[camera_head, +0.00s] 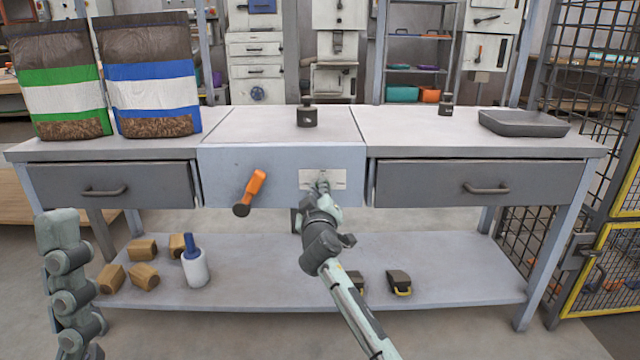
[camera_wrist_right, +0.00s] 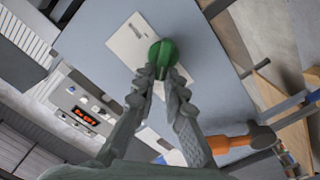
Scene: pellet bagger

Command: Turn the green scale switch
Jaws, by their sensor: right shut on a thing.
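The green scale switch (camera_wrist_right: 163,53) is a round green knob on a pale plate (camera_head: 312,179) on the front panel of the bench's middle section. In the head view the knob is hidden behind my right gripper (camera_head: 322,186). In the right wrist view both fingertips of my right gripper (camera_wrist_right: 158,76) are closed on the knob from either side. My left arm shows at the left edge of the head view, but its gripper does not show.
An orange-handled hammer (camera_head: 250,192) is at the panel left of the plate. Drawers (camera_head: 478,184) flank the panel. A dark weight (camera_head: 307,115) stands on the top, with two bags (camera_head: 152,85) at left and a grey tray (camera_head: 524,123) at right.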

